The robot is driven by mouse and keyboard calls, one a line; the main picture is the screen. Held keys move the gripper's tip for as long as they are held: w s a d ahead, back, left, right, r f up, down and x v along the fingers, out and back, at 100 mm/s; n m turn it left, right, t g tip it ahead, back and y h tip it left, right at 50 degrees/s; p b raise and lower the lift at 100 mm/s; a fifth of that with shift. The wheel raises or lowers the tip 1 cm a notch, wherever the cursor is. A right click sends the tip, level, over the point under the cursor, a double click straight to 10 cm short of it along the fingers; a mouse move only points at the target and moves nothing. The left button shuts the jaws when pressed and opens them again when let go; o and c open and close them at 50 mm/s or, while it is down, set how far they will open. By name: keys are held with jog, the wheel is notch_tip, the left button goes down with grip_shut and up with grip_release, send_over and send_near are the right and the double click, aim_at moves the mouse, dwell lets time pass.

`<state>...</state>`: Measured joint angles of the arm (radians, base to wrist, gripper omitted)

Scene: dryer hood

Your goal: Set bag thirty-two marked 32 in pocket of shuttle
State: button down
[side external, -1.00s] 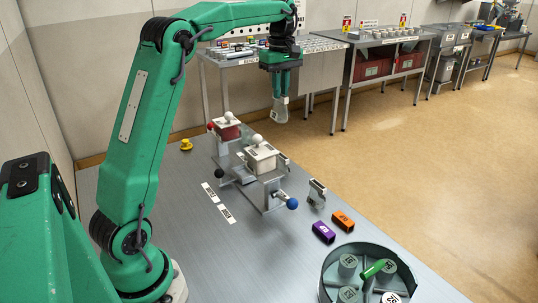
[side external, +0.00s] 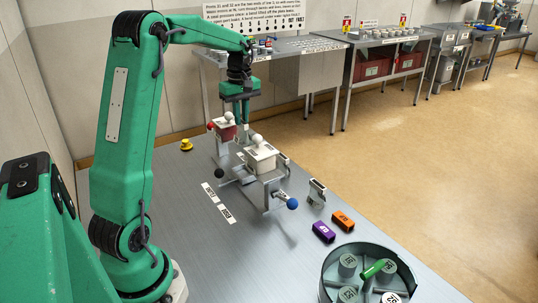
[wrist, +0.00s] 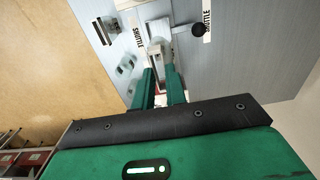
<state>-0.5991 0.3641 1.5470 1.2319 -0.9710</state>
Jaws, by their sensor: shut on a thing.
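My gripper (side external: 241,120) is shut on a small pale bag and points down behind the fixtures on the bench. In the wrist view the pale grey bag (wrist: 157,47) sits between the green fingertips; its number cannot be read. In the side view it is largely hidden. A fixture with a cream block (side external: 261,158), white knob and blue ball stands in front of my gripper. A second one with a red block (side external: 222,130) is just left of my gripper. I cannot tell whether the bag touches a pocket.
A round grey tub (side external: 328,270) with numbered lids and a green item is at front right. Purple (side external: 324,232) and orange (side external: 343,221) blocks and a small grey stand (side external: 316,193) lie nearby. A yellow knob (side external: 186,145) is at back left.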

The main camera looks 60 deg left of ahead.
aim_at(242, 139)
jog(key=shift+f, duration=4.1)
jog(key=shift+f, duration=0.1)
jog(key=shift+f, duration=1.8)
jog(key=shift+f, duration=0.15)
jog(key=c, duration=1.4)
grip_release()
jog(key=shift+c, duration=0.2)
notch_tip(242, 139, up, 12)
jog(key=shift+r, duration=0.15)
